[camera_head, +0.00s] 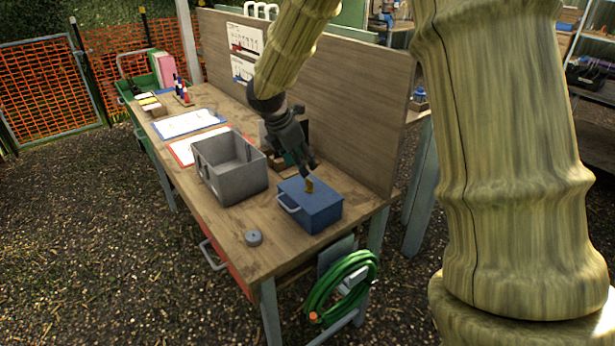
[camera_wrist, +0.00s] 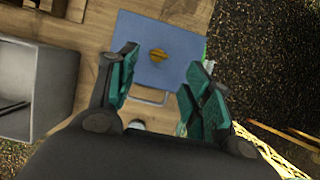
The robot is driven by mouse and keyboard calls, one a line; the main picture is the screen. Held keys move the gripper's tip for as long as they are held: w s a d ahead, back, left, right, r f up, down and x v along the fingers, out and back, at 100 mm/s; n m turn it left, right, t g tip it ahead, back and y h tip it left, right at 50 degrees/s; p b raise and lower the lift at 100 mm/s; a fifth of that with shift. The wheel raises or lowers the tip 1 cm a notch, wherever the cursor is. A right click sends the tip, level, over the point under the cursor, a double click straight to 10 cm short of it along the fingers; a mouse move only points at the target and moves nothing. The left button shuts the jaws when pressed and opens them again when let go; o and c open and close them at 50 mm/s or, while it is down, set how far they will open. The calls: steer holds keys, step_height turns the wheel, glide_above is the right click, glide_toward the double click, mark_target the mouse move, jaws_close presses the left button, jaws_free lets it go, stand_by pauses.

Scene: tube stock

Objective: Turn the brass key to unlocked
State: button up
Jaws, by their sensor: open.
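The brass key (camera_head: 309,185) stands on the top of a blue box (camera_head: 320,210) at the near right end of the workbench. In the wrist view the key (camera_wrist: 158,55) shows as a small brass bow on the blue lid (camera_wrist: 140,72). My gripper (camera_head: 308,177) is above the box, with its fingers close to the key. In the wrist view my gripper (camera_wrist: 160,75) is open, with teal finger pads on either side of the key and a gap on both sides. Whether a finger touches the lid cannot be told.
A grey open bin (camera_head: 229,168) stands left of the box, close to it. A round grey disc (camera_head: 253,238) lies on the bench (camera_head: 215,225) near the front. A wooden back panel (camera_head: 350,120) rises behind the box. A green hose (camera_head: 340,285) hangs at the bench end.

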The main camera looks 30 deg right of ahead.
mark_target(309, 180)
steer(key=p+x, duration=0.1)
steer(key=x, duration=0.7)
steer(key=shift+f, duration=0.15)
steer(key=c, duration=1)
